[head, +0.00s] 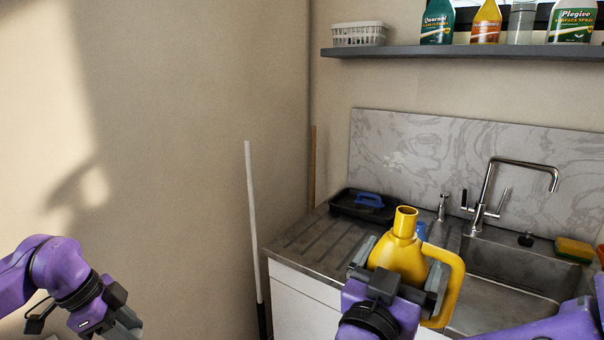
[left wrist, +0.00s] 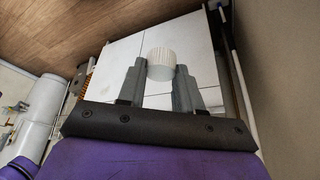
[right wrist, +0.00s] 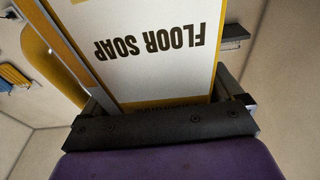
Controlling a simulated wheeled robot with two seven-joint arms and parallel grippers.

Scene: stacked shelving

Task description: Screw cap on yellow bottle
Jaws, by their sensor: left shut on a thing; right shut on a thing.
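The yellow bottle (head: 399,258) is upright in the head view, with an open, uncapped neck at its top and a handle on its right. My right gripper (head: 401,277) is shut around its body, in front of the sink counter. In the right wrist view the bottle's white label (right wrist: 150,45) reads FLOOR SOAP upside down between the fingers. My left gripper (left wrist: 163,82) is shut on a white ribbed cap (left wrist: 161,64), held at the fingertips. In the head view my left arm is low at the left, apart from the bottle, and the cap cannot be made out there.
A steel sink (head: 510,268) with a tap (head: 489,190) is behind and right of the bottle. A black tray (head: 362,205) sits on the drainboard. A white pole (head: 252,205) leans at the wall. A shelf (head: 450,51) with bottles hangs above. Space between my arms is mostly open.

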